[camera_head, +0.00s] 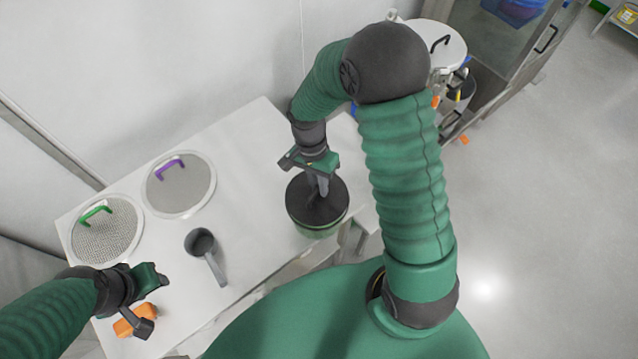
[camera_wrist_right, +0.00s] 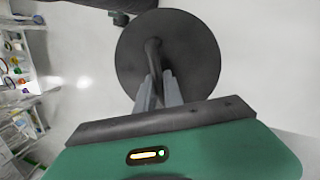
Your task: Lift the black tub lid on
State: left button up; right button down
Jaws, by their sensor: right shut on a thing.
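The black tub lid (camera_head: 304,204) is a round dark disc with a raised handle. It lies over the green tub (camera_head: 322,231), whose green side shows below the lid's front edge; I cannot tell whether the lid touches the rim all round. My right gripper (camera_head: 321,186) is above the lid, shut on its handle. In the right wrist view the lid (camera_wrist_right: 190,50) fills the top middle, with the fingers (camera_wrist_right: 158,90) at its handle. My left gripper (camera_head: 156,292) is at the lower left, apart from the lid; its finger gap is unclear.
The white table (camera_head: 258,140) holds a mesh sieve with a green handle (camera_head: 105,235), a sieve with a purple handle (camera_head: 180,188), a grey scoop (camera_head: 203,246) and an orange object (camera_head: 130,322) by my left gripper. A white-lidded container (camera_head: 440,45) stands beyond my right arm.

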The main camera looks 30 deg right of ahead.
jog(key=shift+f+b, duration=0.45)
jog(key=shift+f, duration=0.25)
jog(key=c, duration=1.4)
grip_release()
jog(key=shift+w+r, duration=0.1)
jog(key=shift+r, duration=0.2)
jog(key=b+v, duration=0.1)
jog(key=v, duration=1.5)
jog(key=shift+r, duration=0.15)
